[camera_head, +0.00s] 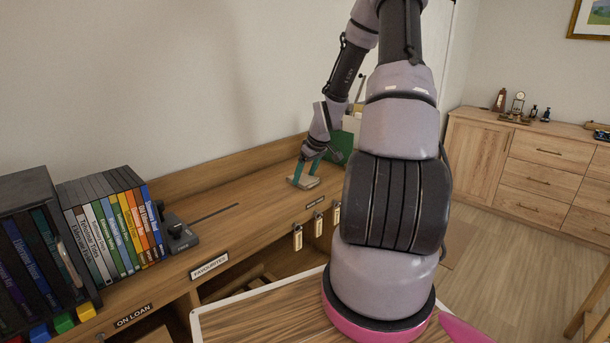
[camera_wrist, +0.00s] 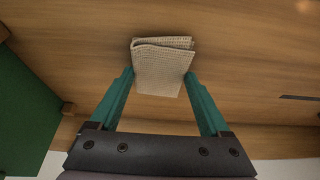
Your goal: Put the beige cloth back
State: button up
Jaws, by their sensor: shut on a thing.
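The beige cloth (camera_wrist: 162,68) is a folded, woven rectangle. In the wrist view it sits between the two teal fingers of my gripper (camera_wrist: 161,84), which touch its left and right sides. In the head view my gripper (camera_head: 304,175) points down at the right part of the wooden shelf top, with the cloth (camera_head: 303,182) at its fingertips, at or just above the surface. I cannot tell whether the cloth rests on the wood.
A row of DVD cases (camera_head: 112,225) and a dark grey device (camera_head: 178,234) stand at the left. A green box (camera_head: 342,146) stands behind my gripper. Labels "FAVOURITES" (camera_head: 209,266) and "ON LOAN" (camera_head: 134,315) mark the front edge. The wood between the device and my gripper is mostly clear.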

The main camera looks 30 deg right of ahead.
jog(key=o, duration=1.2)
jog(key=shift+c, duration=0.2)
jog(key=v, duration=1.1)
jog(key=s+a+r+m+t, duration=0.1)
jog(key=s+a+r+m, duration=0.3)
jog(key=s+a+r, duration=0.4)
jog(key=s+a+r+m+t, duration=0.1)
jog(key=s+a+r+m, duration=0.3)
jog(key=s+a+r, duration=0.5)
jog(key=s+r, duration=0.5)
jog(key=r, duration=0.2)
jog(key=shift+s+t+y, duration=0.25)
jog(key=shift+t+y, duration=0.05)
jog(key=shift+t, duration=0.1)
jog(key=shift+a, duration=0.1)
